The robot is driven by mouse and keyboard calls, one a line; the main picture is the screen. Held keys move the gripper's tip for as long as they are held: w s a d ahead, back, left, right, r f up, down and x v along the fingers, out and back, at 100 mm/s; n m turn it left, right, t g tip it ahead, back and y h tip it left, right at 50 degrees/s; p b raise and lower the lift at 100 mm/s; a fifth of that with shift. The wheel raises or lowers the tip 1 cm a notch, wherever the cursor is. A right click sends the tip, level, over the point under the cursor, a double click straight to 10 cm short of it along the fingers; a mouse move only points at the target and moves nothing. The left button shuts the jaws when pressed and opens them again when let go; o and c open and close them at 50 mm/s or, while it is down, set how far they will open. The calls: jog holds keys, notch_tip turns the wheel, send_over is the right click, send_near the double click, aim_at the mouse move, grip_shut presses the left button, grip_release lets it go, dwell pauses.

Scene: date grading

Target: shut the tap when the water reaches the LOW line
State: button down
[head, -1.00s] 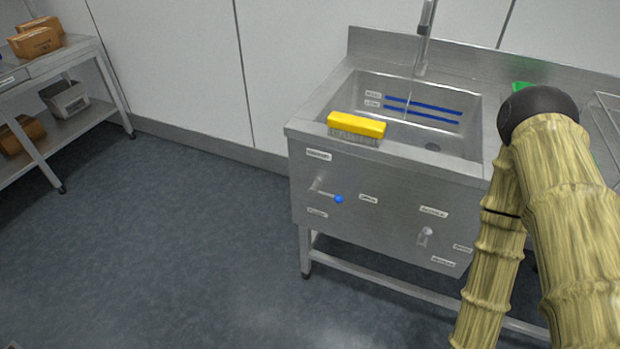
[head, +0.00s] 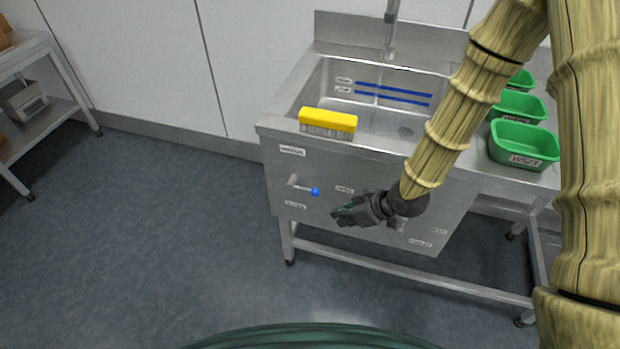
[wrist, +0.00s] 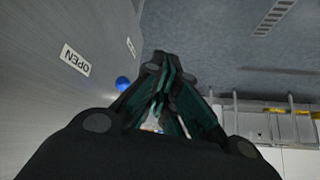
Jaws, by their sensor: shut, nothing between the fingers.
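The steel sink (head: 300,95) has two blue lines on its inner back wall, an upper line (head: 395,88) and a lower line (head: 390,98); their labels are too small to read. A thin pale streak (head: 377,95) below the spout (head: 391,35) looks like running water; I cannot tell the water level. On the front panel a lever with a blue knob (head: 315,191) points right. My gripper (head: 340,213) is shut and empty, right of and a little below the knob, apart from it. In the wrist view the knob (wrist: 123,83) shows left of the fingers, near an OPEN label (wrist: 76,60).
A yellow brush (head: 328,119) lies on the sink's front rim. A second control (head: 397,225) on the panel is partly hidden by my gripper. Several green bins (head: 524,145) stand on the right. A shelf (head: 62,75) stands at far left; the floor between is clear.

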jog(key=w+a+r+n+y+p, duration=0.15)
jog(key=w+r+n, duration=0.4)
jog(key=r, duration=0.55)
jog(key=p, duration=0.1)
send_over(299, 188)
jog(key=s+d, duration=0.2)
jog(key=d, duration=0.1)
notch_tip(299, 188, down, 8)
jog(key=shift+w+f+m+t, duration=0.25)
jog(key=shift+f+t, duration=0.05)
jog(key=shift+f, duration=0.65)
jog(key=shift+d, duration=0.1)
jog(key=shift+d+f+y+b, duration=0.15)
jog(key=shift+f+y+b, duration=0.2)
jog(key=shift+y, duration=0.1)
jog(key=shift+s, duration=0.1)
